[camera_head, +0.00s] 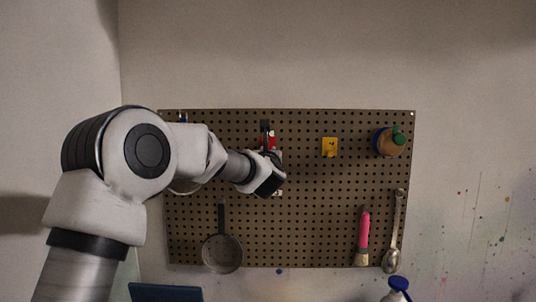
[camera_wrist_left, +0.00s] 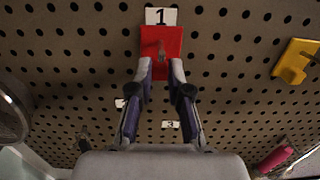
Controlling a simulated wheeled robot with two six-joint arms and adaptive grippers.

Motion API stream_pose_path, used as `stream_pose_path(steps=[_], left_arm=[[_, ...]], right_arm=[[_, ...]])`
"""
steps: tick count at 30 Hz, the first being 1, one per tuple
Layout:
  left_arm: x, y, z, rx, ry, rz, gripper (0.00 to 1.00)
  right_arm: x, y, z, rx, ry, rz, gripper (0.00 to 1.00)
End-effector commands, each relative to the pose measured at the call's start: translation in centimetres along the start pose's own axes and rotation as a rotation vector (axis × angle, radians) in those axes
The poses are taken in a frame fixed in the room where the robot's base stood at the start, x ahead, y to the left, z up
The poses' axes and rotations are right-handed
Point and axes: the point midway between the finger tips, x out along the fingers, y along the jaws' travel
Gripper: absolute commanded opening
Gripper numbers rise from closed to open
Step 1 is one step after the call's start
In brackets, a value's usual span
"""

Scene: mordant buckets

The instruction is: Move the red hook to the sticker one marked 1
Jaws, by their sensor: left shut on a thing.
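The red hook (camera_wrist_left: 172,41) is a red plate with a grey peg, against the pegboard in the left wrist view. My left gripper (camera_wrist_left: 161,68) is shut on its lower part, one finger at each side. The white sticker marked 1 (camera_wrist_left: 161,16) is directly above the red plate, touching or nearly touching its top edge. In the head view a little red of the hook (camera_head: 272,135) shows above my left gripper (camera_head: 271,156), which hides the rest. I cannot tell whether the hook is seated in the board. My right gripper is not in view.
A sticker marked 3 (camera_wrist_left: 170,124) is lower on the board.

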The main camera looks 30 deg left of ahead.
Motion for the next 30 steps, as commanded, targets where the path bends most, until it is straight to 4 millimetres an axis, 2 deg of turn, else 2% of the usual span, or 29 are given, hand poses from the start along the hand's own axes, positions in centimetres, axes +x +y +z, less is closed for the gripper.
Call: stream_pose_path(steps=[8,9,10,11,19,22,26,30], left_arm=[[0.7,0.0,0.0,0.000,-0.001,0.001,0.00],[0.7,0.0,0.0,0.000,-0.001,0.001,0.32],[0.7,0.0,0.0,0.000,-0.001,0.001,0.42],[0.7,0.0,0.0,0.000,-0.001,0.001,0.47],[0.6,0.0,0.0,0.000,-0.001,0.000,0.47],[0.0,0.0,0.0,0.000,0.000,0.000,0.47],[-2.3,0.0,0.1,0.001,0.000,-0.001,0.47],[-6.1,0.0,0.1,0.003,-0.001,-0.002,0.47]], right_arm=[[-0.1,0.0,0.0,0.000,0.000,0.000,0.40],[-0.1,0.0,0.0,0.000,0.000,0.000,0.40],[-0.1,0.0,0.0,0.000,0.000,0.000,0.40],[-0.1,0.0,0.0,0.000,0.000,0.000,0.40],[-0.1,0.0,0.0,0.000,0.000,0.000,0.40],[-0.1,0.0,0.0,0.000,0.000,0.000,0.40],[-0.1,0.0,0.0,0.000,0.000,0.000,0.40],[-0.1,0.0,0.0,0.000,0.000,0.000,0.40]])
